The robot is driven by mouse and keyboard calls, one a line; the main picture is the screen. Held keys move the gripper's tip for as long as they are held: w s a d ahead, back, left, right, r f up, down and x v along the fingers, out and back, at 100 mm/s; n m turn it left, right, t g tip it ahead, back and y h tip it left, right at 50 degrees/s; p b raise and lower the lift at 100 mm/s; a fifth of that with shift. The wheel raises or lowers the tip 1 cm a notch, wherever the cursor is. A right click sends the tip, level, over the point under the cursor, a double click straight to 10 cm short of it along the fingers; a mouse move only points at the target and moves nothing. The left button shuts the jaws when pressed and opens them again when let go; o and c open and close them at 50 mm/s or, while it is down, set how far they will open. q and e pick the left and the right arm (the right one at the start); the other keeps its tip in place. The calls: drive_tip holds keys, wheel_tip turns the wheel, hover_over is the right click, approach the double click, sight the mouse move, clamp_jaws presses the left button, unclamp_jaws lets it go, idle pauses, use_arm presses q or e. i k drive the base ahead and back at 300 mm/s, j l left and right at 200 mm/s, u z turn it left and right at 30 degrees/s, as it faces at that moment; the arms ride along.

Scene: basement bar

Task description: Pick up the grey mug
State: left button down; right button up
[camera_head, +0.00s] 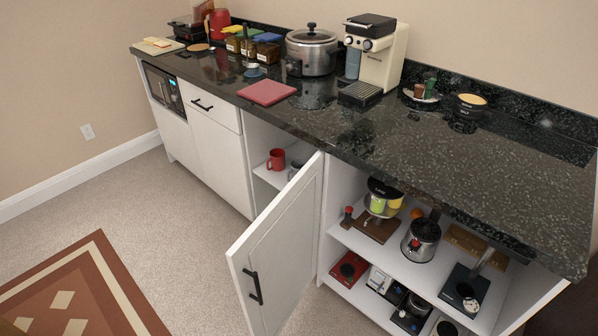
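A grey mug (295,168) stands on the shelf inside the open middle cabinet. The top edge of the cabinet door hides part of it. A red mug (276,160) stands just left of it on the same shelf. The white cabinet door (282,245) with a black handle is swung open toward me. Neither of my grippers is in view.
The dark countertop (420,165) carries a slow cooker (311,52), a coffee machine (376,55) and a pink board (266,92). Open shelves right of the door hold a blender base (421,240) and several appliances. Carpet in front is clear, with a patterned rug (85,290) at left.

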sight(297, 166)
drive_tip(key=i+j+z, duration=0.2)
drive_tip(key=i+j, duration=0.15)
drive_tip(key=j, duration=0.3)
drive_tip(key=i+j+z, duration=0.15)
drive_tip(key=j, duration=0.2)
drive_tip(key=i+j+z, duration=0.1)
drive_tip(key=j, duration=0.25)
drive_tip(key=i+j+z, duration=0.1)
drive_tip(key=j, duration=0.25)
drive_tip(key=i+j+z, duration=0.1)
drive_tip(key=j, duration=0.3)
drive_tip(key=i, duration=0.1)
